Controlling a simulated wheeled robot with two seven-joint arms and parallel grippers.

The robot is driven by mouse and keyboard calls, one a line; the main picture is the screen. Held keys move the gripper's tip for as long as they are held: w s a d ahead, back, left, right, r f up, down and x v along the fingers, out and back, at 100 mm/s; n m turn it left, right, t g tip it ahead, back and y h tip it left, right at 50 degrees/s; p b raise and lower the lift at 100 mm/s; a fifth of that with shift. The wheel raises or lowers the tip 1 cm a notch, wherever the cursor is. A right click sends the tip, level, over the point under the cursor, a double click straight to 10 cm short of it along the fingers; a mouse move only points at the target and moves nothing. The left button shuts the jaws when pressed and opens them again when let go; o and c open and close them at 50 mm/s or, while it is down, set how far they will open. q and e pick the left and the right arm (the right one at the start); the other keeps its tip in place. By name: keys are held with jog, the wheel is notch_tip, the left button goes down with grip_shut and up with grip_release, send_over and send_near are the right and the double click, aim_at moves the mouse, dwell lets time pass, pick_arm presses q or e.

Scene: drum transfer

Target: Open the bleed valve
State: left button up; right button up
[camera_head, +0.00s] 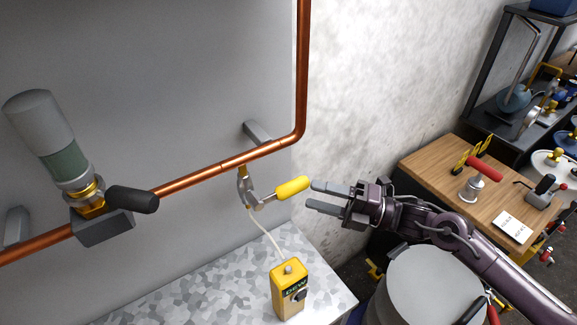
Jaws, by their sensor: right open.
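The bleed valve (245,188) hangs under the copper pipe in the middle of the head view. Its yellow handle (292,187) points right and slightly up. My right gripper (314,197) comes in from the right and is open, with its fingertips close to the handle's right end. The upper finger looks level with the handle tip; I cannot tell whether they touch. Nothing is between the fingers. My left gripper is not in view.
The copper pipe (190,184) runs along the grey panel and bends upward. A second valve with a black handle (132,199) is at left. A yellow DEW meter (289,290) stands on the speckled ledge (225,285). A wooden bench (450,170) and grey drum (425,285) are at right.

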aim_at(283, 186)
jog(key=shift+s+a+r+n+g, duration=0.15)
jog(key=shift+a+r+n+g, duration=0.2)
jog(key=shift+r+n+g, duration=0.2)
jog(key=p+x, duration=0.1)
jog(key=x, duration=0.2)
jog(key=p+x, duration=0.2)
jog(key=x, duration=0.1)
jog(key=shift+a+r, duration=0.1)
jog(key=shift+r, duration=0.15)
jog(key=shift+a, duration=0.55)
jog(key=shift+f+t, duration=0.1)
jog(key=shift+t, duration=0.15)
grip_shut()
